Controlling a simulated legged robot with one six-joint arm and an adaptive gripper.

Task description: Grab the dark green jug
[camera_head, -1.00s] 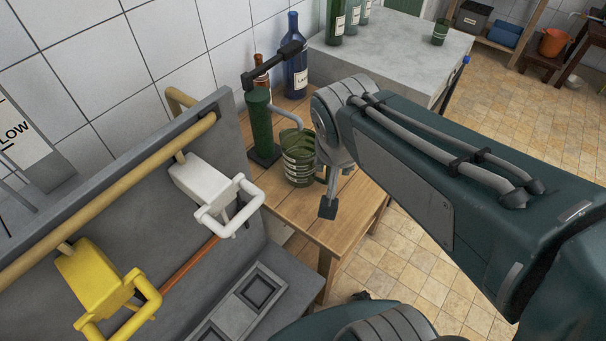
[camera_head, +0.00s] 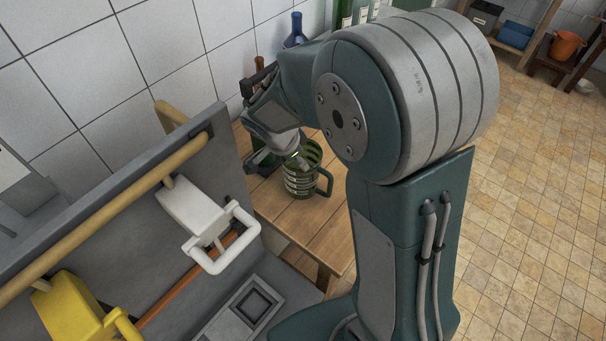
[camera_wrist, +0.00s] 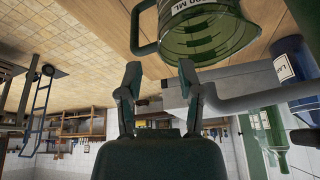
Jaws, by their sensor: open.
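The dark green jug (camera_head: 300,182) stands on the wooden table, with pale markings on its side and its handle toward the right. In the wrist view, which looks upside down, the jug (camera_wrist: 215,38) fills the top, with its handle on the left. My gripper (camera_head: 277,163) is at the upper left of the jug in the head view, partly hidden by my arm. In the wrist view my gripper (camera_wrist: 159,72) has its two fingers spread and nothing between them. The jug is just beyond the fingertips; I cannot tell whether one touches it.
The wooden table (camera_head: 312,222) has bare room in front of the jug. A blue bottle (camera_head: 295,32) and a brown bottle (camera_head: 259,72) stand behind. A grey panel with a white handled fitting (camera_head: 210,225) and a yellow one (camera_head: 75,310) borders the left.

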